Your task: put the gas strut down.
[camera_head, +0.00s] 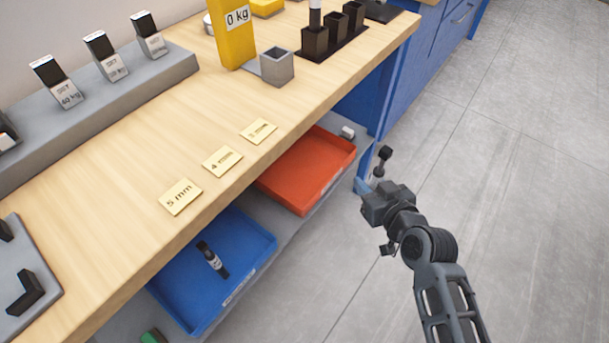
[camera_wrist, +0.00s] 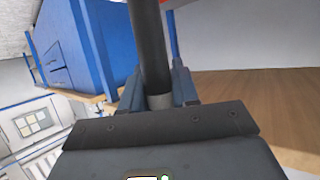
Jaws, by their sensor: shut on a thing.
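My gripper (camera_head: 372,187) is out over the floor, to the right of the workbench's front edge. It is shut on the gas strut, whose dark end (camera_head: 384,156) sticks up past the fingers. In the wrist view the gas strut (camera_wrist: 151,45) is a dark rod with a greyer lower section, standing between the two fingers (camera_wrist: 158,100). Part of it is hidden by the gripper. Another dark strut-like piece with a white label (camera_head: 212,260) lies in the blue tray (camera_head: 265,240) on the shelf under the bench.
A red tray (camera_head: 318,178) sits on the shelf behind the blue one. Gold plates marked in mm (camera_head: 180,197) lie along the wooden bench top (camera_head: 130,160). A yellow 0 kg block (camera_head: 236,40), a grey square cup (camera_head: 277,66) and black holders (camera_head: 333,32) stand farther back. The floor at right is clear.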

